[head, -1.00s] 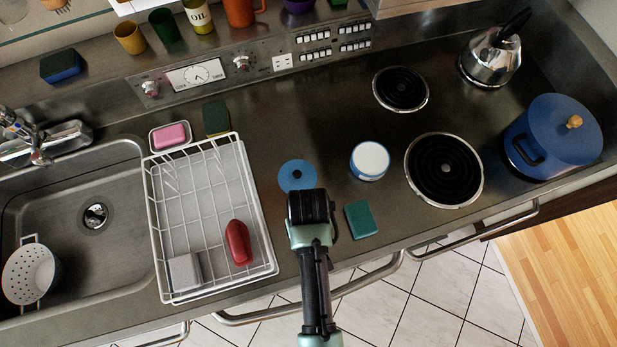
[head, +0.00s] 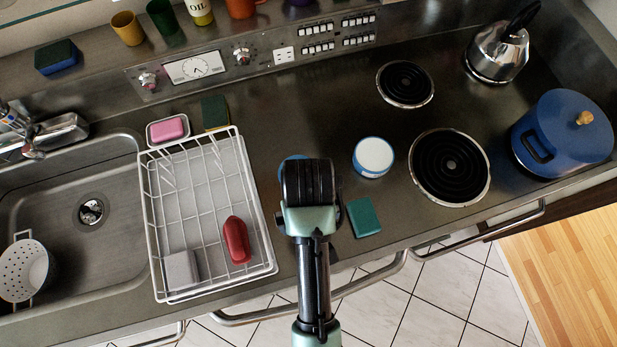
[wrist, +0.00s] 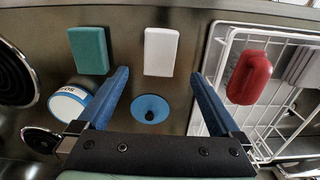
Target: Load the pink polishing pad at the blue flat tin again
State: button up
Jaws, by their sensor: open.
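The only pink thing I see is a pink block (head: 168,129) in a small white dish behind the rack in the head view; I cannot tell if it is the polishing pad. A flat blue disc with a dark knob (wrist: 151,109) lies between my open fingers in the wrist view; in the head view my gripper (head: 308,165) covers most of it. A low round tin with a white top and blue edge (head: 373,157) stands to its right. Which is the task's tin is unclear. My gripper (wrist: 160,76) is open and empty above the counter.
A white block (wrist: 160,52) and a teal sponge (head: 363,217) lie near the front edge. The wire rack (head: 268,232), holding a red object (head: 236,239) and a grey block (head: 181,270), stands left. Coil burners (head: 450,167) and a blue pot (head: 562,135) are right.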

notch_tip(320, 180, up, 5)
jog(key=shift+r+p, duration=0.1)
jog(key=shift+p, duration=1.15)
jog(key=w+a+r+m+t, duration=0.1)
jog(key=w+r+t, duration=0.6)
jog(key=w+r, duration=0.45)
jog(key=w+a+r+m+t, duration=0.1)
jog(key=w+r+t, duration=0.65)
jog(key=r, duration=0.75)
notch_tip(320, 180, up, 18)
jog(key=w+d+t, duration=0.1)
jog(key=d+t, duration=0.1)
jog(key=t, duration=0.3)
jog(key=s+r+t, duration=0.4)
jog(key=s+r, duration=0.1)
jog(key=r, duration=0.4)
jog(key=s+r+m+t, duration=0.1)
jog(key=s+r+t, duration=0.3)
jog(key=r, duration=0.6)
jog(key=shift+s+d, duration=0.15)
jog(key=shift+s, duration=0.8)
